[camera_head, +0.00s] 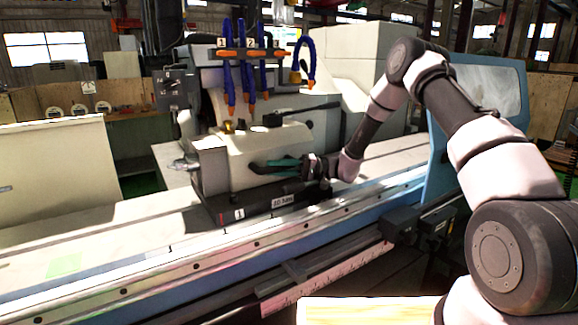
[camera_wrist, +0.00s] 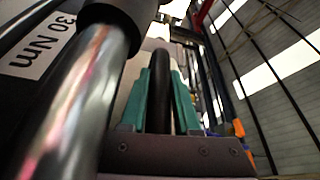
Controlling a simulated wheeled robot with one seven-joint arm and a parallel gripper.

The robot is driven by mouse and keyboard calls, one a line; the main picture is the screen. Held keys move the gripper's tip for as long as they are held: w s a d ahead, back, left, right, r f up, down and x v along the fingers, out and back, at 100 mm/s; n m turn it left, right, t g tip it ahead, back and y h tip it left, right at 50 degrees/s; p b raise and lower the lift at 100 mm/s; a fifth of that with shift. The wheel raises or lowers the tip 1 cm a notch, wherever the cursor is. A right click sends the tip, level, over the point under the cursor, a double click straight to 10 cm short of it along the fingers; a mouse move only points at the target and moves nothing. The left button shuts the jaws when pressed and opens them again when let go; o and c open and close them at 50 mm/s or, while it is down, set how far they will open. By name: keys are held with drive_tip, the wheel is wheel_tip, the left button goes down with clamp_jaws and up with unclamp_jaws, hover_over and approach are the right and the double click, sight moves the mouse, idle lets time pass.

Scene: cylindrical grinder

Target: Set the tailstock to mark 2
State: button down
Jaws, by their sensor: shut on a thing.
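The tailstock (camera_head: 240,155) is a cream block on a dark base on the machine's long table, left of my arm. The base carries a white plate with a 1 (camera_head: 239,213) and a 30 Nm label (camera_head: 283,201), which also shows in the wrist view (camera_wrist: 42,48). My gripper (camera_head: 280,163), with teal fingers, is at the tailstock's front side. In the wrist view my gripper (camera_wrist: 160,95) is shut on a black lever (camera_wrist: 160,85), one finger on each side. Small ticks show along the table edge; I cannot read a mark 2 there.
A shiny bar (camera_wrist: 75,95) with a black end lies close beside my fingers. Blue coolant hoses (camera_head: 240,70) with tags 1 and 2 hang behind the tailstock. The table (camera_head: 110,220) is clear to the left.

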drive_tip(key=shift+w+d, duration=0.4)
drive_tip(key=shift+d, duration=0.1)
drive_tip(key=c, duration=0.7)
unclamp_jaws()
drive_tip(key=shift+o, duration=0.2)
drive_tip(key=shift+d, duration=0.1)
drive_tip(key=v, duration=1)
drive_tip(key=shift+d, duration=0.35)
